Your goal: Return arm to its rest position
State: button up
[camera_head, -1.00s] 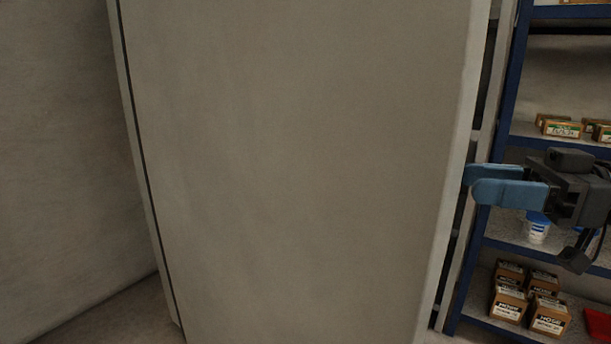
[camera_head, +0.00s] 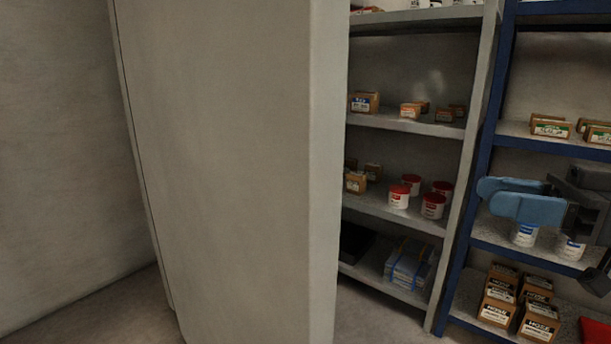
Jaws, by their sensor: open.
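My gripper (camera_head: 503,197) is at the right side of the view, its two blue fingers pointing left. The fingers are apart and nothing shows between them. It is in front of the blue-framed shelf (camera_head: 487,120) and hides part of its middle levels. The rest of my arm runs out of the picture at the right edge.
A large pale grey panel (camera_head: 230,170) stands close, left of my gripper with a gap between. Behind it is a grey shelf (camera_head: 462,150) with red-lidded tubs (camera_head: 433,205) and small boxes. Brown boxes (camera_head: 500,300) and white-and-blue tubs (camera_head: 524,234) stand on the blue-framed shelf.

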notch_tip(320, 180, down, 18)
jog(key=a+m+t+h, duration=0.3)
jog(key=m+t+h, duration=0.3)
jog(key=m, duration=0.4)
jog(key=s+f+m+t+h, duration=0.1)
jog(key=s+f+m+h, duration=0.6)
jog(key=s+f, duration=0.7)
jog(key=s+d+h, duration=0.2)
jog(key=s+h, duration=0.2)
jog(key=s, duration=0.8)
jog(key=s+a+r+n+t, duration=0.1)
jog(key=s+r+n, duration=0.15)
jog(key=s, duration=0.35)
jog(key=s+r+n+t, duration=0.1)
jog(key=s+r, duration=0.3)
jog(key=s, duration=0.1)
notch_tip(320, 180, up, 14)
jog(key=p, duration=1.4)
jog(key=shift+s+a+r, duration=0.15)
jog(key=shift+s+r, duration=0.1)
